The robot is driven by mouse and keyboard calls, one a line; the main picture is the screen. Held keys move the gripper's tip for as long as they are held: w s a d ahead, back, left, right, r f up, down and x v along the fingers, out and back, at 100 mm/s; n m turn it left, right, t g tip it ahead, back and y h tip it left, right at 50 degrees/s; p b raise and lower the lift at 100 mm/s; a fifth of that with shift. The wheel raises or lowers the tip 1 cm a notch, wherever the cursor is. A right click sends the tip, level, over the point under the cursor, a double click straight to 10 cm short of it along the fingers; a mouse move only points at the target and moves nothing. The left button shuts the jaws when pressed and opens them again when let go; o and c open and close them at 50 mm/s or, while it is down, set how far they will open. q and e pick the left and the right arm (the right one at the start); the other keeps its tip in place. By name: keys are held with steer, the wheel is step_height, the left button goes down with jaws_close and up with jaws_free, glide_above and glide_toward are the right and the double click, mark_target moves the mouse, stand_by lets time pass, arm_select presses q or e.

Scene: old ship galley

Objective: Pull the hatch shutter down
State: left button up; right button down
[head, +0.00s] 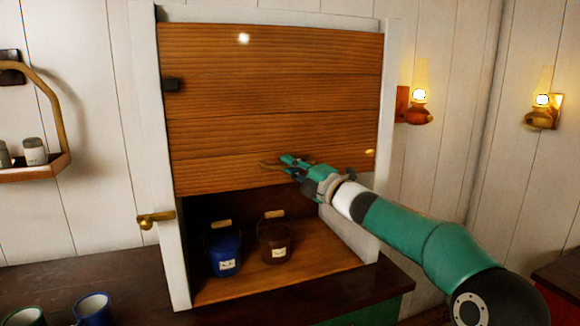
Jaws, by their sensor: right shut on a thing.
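The hatch shutter (270,100) is a panel of brown wooden boards in a white frame (172,240). It covers the upper part of the opening, and its lower edge is a little above two small buckets inside. My right gripper (284,164) is at the shutter's lower edge, right of its middle. It is shut on a brass-coloured handle (268,165) there, which the fingers partly hide. My left gripper is not in view.
A blue bucket (223,252) and a dark brown bucket (274,240) stand on the hatch's wooden floor (325,250). A brass latch (155,218) sticks out from the frame's left post. Mugs (92,309) stand on the dark counter at lower left. Lit lamps (419,105) hang on the right wall.

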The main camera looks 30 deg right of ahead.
step_height(320, 180, down, 32)
steer(key=b, duration=2.8)
steer(key=shift+r, duration=0.25)
steer(key=shift+f, duration=0.4)
steer(key=c, duration=1.7)
jaws_free()
steer(key=o, duration=0.5)
steer(key=shift+r, duration=0.2)
steer(key=shift+s, duration=0.15)
